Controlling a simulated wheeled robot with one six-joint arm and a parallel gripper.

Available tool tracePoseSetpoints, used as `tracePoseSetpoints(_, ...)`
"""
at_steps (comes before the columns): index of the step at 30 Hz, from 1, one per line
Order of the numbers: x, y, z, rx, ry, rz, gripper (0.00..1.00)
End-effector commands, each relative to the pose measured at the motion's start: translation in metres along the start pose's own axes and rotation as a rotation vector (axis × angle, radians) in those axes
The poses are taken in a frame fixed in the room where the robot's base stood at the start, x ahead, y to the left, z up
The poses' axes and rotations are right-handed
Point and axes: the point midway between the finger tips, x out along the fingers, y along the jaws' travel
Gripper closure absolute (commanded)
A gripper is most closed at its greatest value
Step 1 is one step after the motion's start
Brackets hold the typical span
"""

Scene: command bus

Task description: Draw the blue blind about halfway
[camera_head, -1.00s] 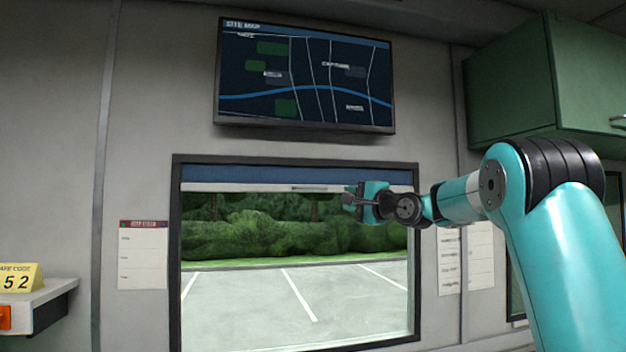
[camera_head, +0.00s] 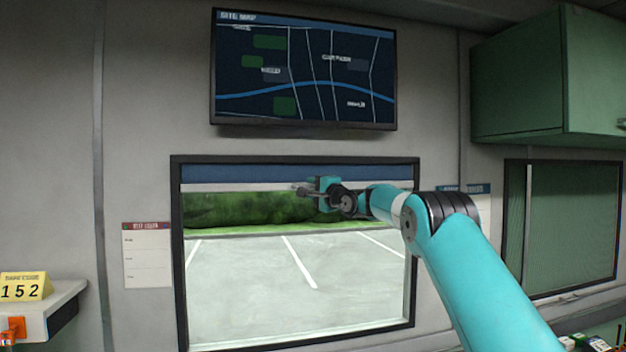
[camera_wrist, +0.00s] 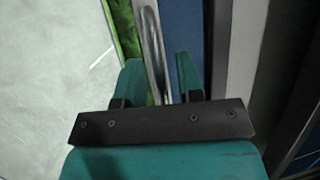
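The blue blind (camera_head: 245,173) shows as a short strip along the top of the window, with a pale bottom rail (camera_head: 235,187) beneath it. In the wrist view, the blue blind (camera_wrist: 186,40) lies behind the fingers and a metal handle bar (camera_wrist: 151,40) runs between them. My gripper (camera_head: 302,189) is at the middle of the rail and hides the handle in the head view. In the wrist view my gripper (camera_wrist: 162,85) has its fingers apart, one on each side of the bar. A gap shows between the bar and the right finger.
The dark window frame (camera_head: 176,260) surrounds the glass. A wall screen (camera_head: 305,70) hangs just above it, and a green cabinet (camera_head: 520,75) is at upper right. A shelf with a yellow number sign (camera_head: 25,287) is at lower left.

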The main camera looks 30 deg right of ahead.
Motion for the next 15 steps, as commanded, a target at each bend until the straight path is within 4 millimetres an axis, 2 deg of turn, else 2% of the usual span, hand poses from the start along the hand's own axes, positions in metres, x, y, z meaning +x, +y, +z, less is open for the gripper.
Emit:
tracePoseSetpoints(10,0.0033,0.0006,0.0002,0.000,0.000,0.000,0.66)
tracePoseSetpoints(14,0.0032,0.0004,0.0000,0.000,0.000,0.000,0.95)
tracePoseSetpoints(15,0.0032,0.0004,0.0000,-0.001,0.000,0.000,1.00)
